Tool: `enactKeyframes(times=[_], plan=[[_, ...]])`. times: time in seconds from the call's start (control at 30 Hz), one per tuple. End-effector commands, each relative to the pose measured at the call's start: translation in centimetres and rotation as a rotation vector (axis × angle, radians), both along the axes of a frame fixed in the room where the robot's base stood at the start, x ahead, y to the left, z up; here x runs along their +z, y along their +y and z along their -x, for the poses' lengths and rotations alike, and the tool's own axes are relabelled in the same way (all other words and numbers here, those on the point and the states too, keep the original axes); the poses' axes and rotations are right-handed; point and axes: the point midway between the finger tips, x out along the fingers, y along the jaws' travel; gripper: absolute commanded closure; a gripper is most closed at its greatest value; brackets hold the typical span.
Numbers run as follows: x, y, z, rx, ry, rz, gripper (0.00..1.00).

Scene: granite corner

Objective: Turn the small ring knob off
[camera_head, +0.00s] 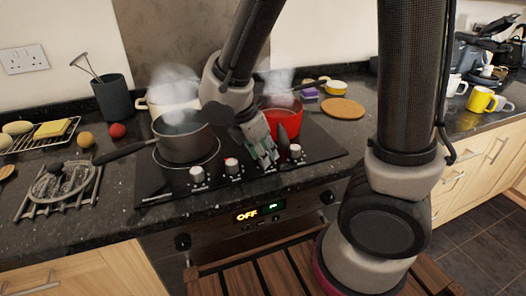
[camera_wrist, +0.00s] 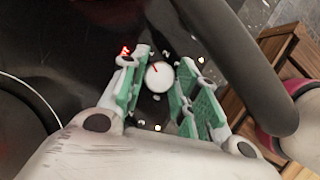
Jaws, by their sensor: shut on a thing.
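My gripper (camera_head: 264,152) is at the front right of the black hob, its green-padded fingers pointing down at the row of control knobs. In the wrist view my gripper (camera_wrist: 165,88) has its fingers on either side of a round white knob (camera_wrist: 158,76) with a red pointer line, and is shut on it. In the head view the gripper hides this knob. Other white knobs show in the row: one at the left (camera_head: 197,174), one beside it (camera_head: 232,166) with red by it, and one to the right of my gripper (camera_head: 295,150). I cannot tell which ring each knob serves.
A steaming grey saucepan (camera_head: 184,143) stands at the hob's front left, its handle reaching left. A cream pot (camera_head: 160,100) and a red pot (camera_head: 288,117) stand behind, with steam above.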

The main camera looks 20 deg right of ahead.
Motion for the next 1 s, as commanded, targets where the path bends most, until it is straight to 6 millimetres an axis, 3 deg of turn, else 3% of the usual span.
enactKeyframes(times=[0.4, 0.43, 0.53, 0.87, 1.0], plan=[[0.0, 0.0, 0.0, 0.008, -0.001, 0.000, 0.93], [0.0, 0.0, 0.0, 0.008, -0.001, 0.000, 0.68], [0.0, 0.0, 0.0, 0.007, -0.001, 0.000, 0.49], [0.1, 0.1, 0.0, 0.007, -0.001, 0.000, 0.49], [1.4, 0.6, 0.0, 0.007, -0.005, -0.003, 0.49]])
